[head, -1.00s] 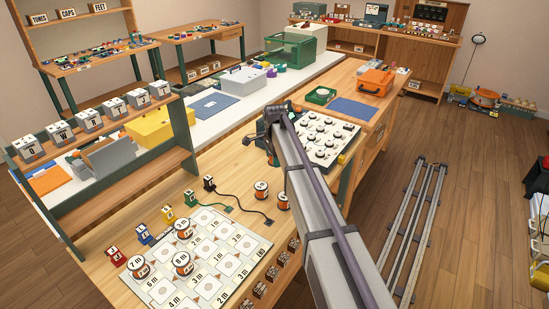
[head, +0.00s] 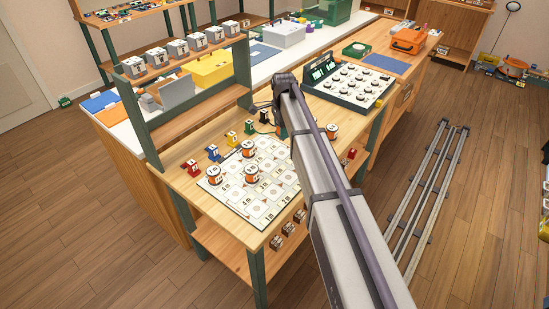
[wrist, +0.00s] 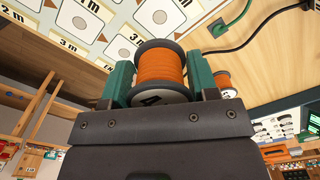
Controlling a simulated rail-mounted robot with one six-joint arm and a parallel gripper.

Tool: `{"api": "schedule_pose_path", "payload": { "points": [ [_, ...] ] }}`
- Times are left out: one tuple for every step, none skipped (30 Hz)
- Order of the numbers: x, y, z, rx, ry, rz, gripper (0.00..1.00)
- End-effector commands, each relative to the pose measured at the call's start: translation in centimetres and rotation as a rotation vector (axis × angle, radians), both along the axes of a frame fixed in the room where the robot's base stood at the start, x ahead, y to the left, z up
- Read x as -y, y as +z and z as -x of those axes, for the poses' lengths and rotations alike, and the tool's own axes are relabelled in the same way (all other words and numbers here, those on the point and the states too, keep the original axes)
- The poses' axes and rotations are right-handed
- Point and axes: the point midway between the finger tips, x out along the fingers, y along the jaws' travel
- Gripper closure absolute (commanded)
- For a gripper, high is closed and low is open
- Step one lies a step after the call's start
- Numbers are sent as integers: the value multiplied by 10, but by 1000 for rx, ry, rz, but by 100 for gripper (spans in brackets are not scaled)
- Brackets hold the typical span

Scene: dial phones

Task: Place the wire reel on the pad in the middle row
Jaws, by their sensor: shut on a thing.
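My gripper (wrist: 160,78), with green fingers, is shut on an orange wire reel (wrist: 158,68) with dark rims in the wrist view. In the head view my arm hides the gripper, and an orange patch that seems to be the held reel peeks out left of the arm. The pale mat of pads (head: 235,192) lies on the wooden bench, with printed lengths in metres. Three reels stand on its left part: one at the left corner (head: 214,175), one farther back (head: 248,149), and one nearer the middle (head: 250,176). Pads also show at the wrist view's upper left.
Another reel (head: 332,131) stands on the bench right of my arm. Small red (head: 193,167), blue, yellow, green and black blocks line the mat's back left edge, some with cables. A dial console (head: 345,85) stands behind. A green-posted shelf (head: 190,115) borders the left.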

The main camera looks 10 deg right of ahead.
Motion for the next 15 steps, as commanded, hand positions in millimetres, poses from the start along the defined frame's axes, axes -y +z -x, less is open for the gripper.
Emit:
{"api": "schedule_pose_path", "payload": {
  "points": [
    [0,-19,0,0,0,0,72],
    [0,-28,0,0,0,0,72],
    [0,-39,0,0,0,0,72],
    [0,-47,0,0,0,0,72],
    [0,-54,0,0,0,0,72],
    [0,-60,0,0,0,0,72],
    [0,-62,0,0,1,0,72],
    [0,-63,0,0,1,0,72],
    [0,-61,0,0,1,0,72],
    [0,-60,0,0,1,0,72],
    [0,-60,0,0,1,0,72],
    [0,-66,0,0,1,0,72],
    [0,-72,0,0,1,0,72],
    [0,-79,0,0,1,0,72],
    [0,-88,0,0,1,0,72]
  ]
}}
